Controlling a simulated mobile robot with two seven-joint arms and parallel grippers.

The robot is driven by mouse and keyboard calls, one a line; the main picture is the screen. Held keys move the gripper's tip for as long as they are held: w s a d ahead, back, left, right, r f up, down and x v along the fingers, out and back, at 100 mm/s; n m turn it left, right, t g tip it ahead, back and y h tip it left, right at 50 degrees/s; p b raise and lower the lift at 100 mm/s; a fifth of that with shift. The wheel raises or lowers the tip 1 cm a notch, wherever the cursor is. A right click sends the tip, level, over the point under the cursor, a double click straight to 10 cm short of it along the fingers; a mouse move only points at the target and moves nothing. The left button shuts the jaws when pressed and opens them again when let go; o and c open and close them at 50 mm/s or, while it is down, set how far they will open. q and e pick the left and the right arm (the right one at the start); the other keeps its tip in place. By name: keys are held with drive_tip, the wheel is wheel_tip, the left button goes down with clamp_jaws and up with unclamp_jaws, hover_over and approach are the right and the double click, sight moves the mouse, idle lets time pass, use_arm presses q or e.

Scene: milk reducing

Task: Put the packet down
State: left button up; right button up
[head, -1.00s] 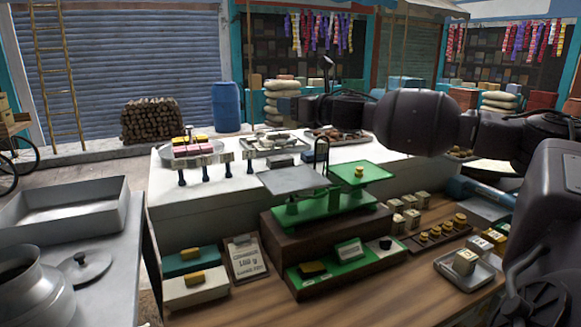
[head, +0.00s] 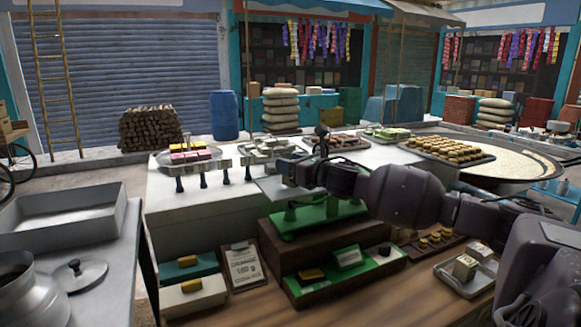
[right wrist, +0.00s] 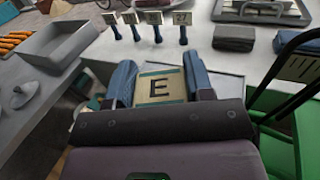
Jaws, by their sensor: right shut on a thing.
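My right gripper (right wrist: 160,72) is shut on a pale yellow packet (right wrist: 150,93) marked with a black letter E and a dark green edge. Its two blue fingers flank the packet in the right wrist view. In the head view, the right gripper (head: 285,166) is over the left side of the green balance scale (head: 318,218), around its grey pan (head: 277,191). The packet is not clear there, and I cannot tell whether it touches the pan. My left gripper is not in view.
A teal block (head: 188,268), a white block (head: 194,299) and a clipboard (head: 243,267) are on the wooden counter. Several small signs on blue stands line the white counter's edge. A tray with pale packets (head: 466,285) stands at right.

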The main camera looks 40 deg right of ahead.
drive_tip(key=shift+f, duration=0.25)
drive_tip(key=shift+f, duration=0.1)
